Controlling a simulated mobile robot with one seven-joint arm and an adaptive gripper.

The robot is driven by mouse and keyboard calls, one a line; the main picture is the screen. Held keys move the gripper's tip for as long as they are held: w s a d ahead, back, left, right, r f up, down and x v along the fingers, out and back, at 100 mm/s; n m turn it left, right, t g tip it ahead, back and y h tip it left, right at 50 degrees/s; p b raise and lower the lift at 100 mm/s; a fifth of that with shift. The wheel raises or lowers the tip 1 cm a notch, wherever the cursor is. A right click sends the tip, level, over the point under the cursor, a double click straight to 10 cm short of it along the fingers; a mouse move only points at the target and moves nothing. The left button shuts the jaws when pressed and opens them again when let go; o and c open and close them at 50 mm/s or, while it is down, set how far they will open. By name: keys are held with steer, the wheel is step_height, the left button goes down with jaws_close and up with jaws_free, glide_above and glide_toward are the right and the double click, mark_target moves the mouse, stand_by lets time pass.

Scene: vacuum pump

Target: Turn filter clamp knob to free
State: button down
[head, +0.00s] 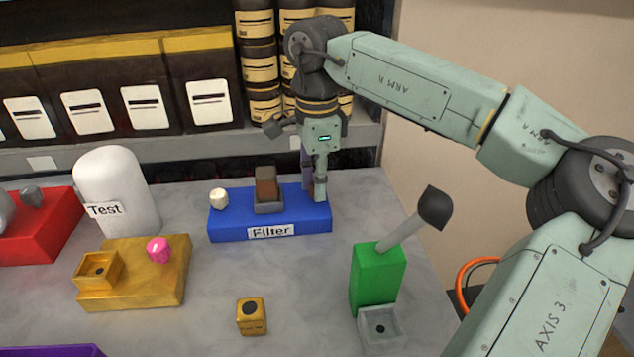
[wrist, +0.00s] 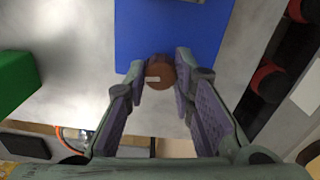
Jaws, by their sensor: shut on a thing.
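The blue filter block (head: 290,227), labelled "Filter", stands on the grey table; its blue top also shows in the wrist view (wrist: 170,30). My gripper (head: 314,186) points down at the block's right end. In the wrist view, a round brown knob (wrist: 160,74) with a small pale mark sits between the fingertips of my gripper (wrist: 162,76), which is shut on it. In the head view the fingers mostly hide this knob. A brown piece in a grey holder (head: 267,190) stands mid-block, and a white knob (head: 218,198) sits at its left end.
A green block with a dark-tipped lever (head: 377,275) stands front right. A white dome marked "Test" (head: 115,190), a gold block with a pink knob (head: 135,285) and a red block (head: 40,240) are left. A small gold cube (head: 251,316) lies in front. Shelves (head: 200,145) stand behind.

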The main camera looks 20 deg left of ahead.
steer(key=shift+m, duration=0.7)
steer(key=c, duration=1.4)
jaws_free()
steer(key=shift+o, duration=0.2)
steer(key=shift+r, duration=0.1)
step_height(320, 180, up, 12)
